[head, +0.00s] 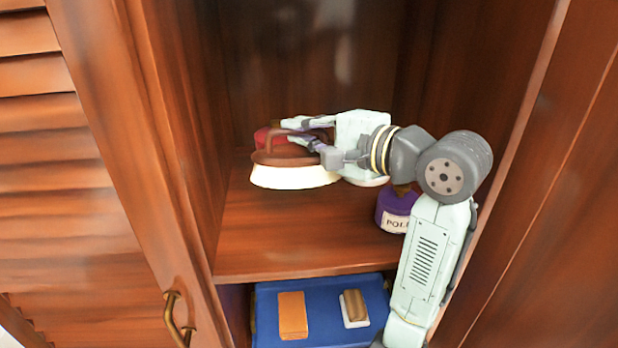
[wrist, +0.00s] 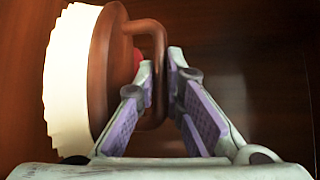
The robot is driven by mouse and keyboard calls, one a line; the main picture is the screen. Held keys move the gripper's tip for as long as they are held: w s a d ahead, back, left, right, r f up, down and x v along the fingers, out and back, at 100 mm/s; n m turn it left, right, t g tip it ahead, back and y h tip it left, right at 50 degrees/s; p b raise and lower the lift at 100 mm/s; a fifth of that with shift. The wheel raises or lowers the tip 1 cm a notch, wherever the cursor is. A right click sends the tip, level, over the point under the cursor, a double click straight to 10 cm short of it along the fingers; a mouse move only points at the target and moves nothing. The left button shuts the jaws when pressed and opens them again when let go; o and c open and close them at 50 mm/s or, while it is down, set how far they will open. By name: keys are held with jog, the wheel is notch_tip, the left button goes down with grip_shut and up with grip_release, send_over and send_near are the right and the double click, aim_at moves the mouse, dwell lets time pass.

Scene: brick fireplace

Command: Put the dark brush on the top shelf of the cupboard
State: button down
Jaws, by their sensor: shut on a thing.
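The dark brush (head: 290,158) has a brown back with a loop handle and cream bristles. My gripper (head: 290,132) is shut on its handle and holds it inside the cupboard, over the upper shelf (head: 250,235) in view. The bristles face down in the head view. In the wrist view the brush (wrist: 103,65) is at the left, and its handle passes between the fingertips of my gripper (wrist: 160,75). Whether the bristles touch the shelf I cannot tell.
A red object (head: 262,136) stands behind the brush, mostly hidden. A purple container (head: 393,208) with a label stands on the shelf at the right, partly behind my arm. Below, a blue surface (head: 335,300) bears an orange block (head: 293,315) and a small brush-like block (head: 354,308). The shelf's front left is clear.

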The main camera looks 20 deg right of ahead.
aim_at(319, 178)
notch_tip(319, 178, down, 8)
jog(key=b, duration=0.7)
jog(key=shift+r, duration=0.15)
jog(key=c, duration=2.1)
grip_release()
jog(key=shift+c, duration=0.2)
jog(key=o, duration=0.4)
jog(key=shift+o, duration=0.2)
jog(key=b+v, duration=0.1)
jog(key=v, duration=0.6)
jog(key=shift+s+d, duration=0.15)
jog(key=shift+s, duration=0.1)
